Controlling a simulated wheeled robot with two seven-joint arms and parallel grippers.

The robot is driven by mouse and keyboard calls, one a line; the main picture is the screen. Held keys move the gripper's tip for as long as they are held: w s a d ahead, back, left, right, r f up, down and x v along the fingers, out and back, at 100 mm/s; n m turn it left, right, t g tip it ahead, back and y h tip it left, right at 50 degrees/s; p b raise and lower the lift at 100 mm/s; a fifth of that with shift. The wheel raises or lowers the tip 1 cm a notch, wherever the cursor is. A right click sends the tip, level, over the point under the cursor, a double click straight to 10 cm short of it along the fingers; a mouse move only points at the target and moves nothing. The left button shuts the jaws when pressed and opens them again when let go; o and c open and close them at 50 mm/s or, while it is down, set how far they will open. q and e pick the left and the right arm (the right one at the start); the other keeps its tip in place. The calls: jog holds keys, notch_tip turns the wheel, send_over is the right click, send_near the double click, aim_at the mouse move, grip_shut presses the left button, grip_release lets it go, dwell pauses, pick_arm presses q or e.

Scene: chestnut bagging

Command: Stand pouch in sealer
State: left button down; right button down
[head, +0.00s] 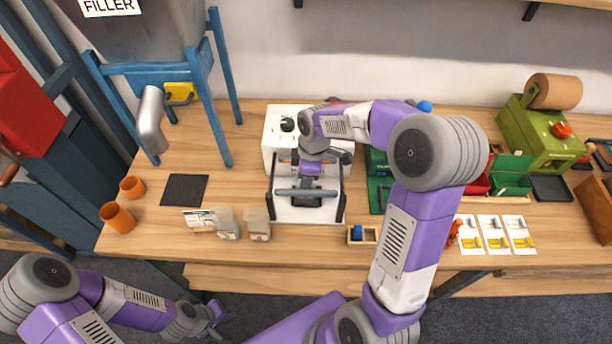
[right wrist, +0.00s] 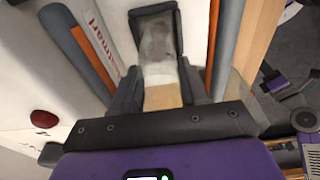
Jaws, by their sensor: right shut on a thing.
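The white sealer (head: 278,148) stands at the back middle of the table, with a pale base and a dark crossbar in front. My right gripper (head: 307,195) is over the sealer's front part, seen from above. In the right wrist view it is shut on a pouch (right wrist: 160,70), which has a clear, cloudy part and a tan part. The pouch lies between the dark fingers, close to the sealer's white body (right wrist: 35,75). In the head view the gripper hides the pouch, and I cannot tell whether it touches the base. My left gripper (head: 212,318) is off the table's front edge, its jaws unclear.
Two clear pouches or tubs (head: 228,224) (head: 258,225) stand left of the sealer. A black mat (head: 184,190) and orange cups (head: 118,218) are further left. A small wooden tray (head: 362,235) and cards (head: 497,235) lie to the right. A green machine (head: 535,130) stands at the back right.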

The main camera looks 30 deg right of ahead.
jog(key=shift+f, duration=0.15)
jog(key=c, duration=0.9)
grip_release()
jog(key=shift+o, duration=0.2)
jog(key=shift+r, duration=0.4)
jog(key=r+p, duration=0.1)
jog(key=r, duration=0.2)
jog(key=r+p, duration=0.1)
jog(key=r, duration=0.3)
jog(key=d+r+p, duration=0.1)
jog(key=r, duration=0.3)
jog(key=shift+s+d+r, duration=0.1)
jog(key=shift+s+r, duration=0.15)
jog(key=shift+s, duration=0.15)
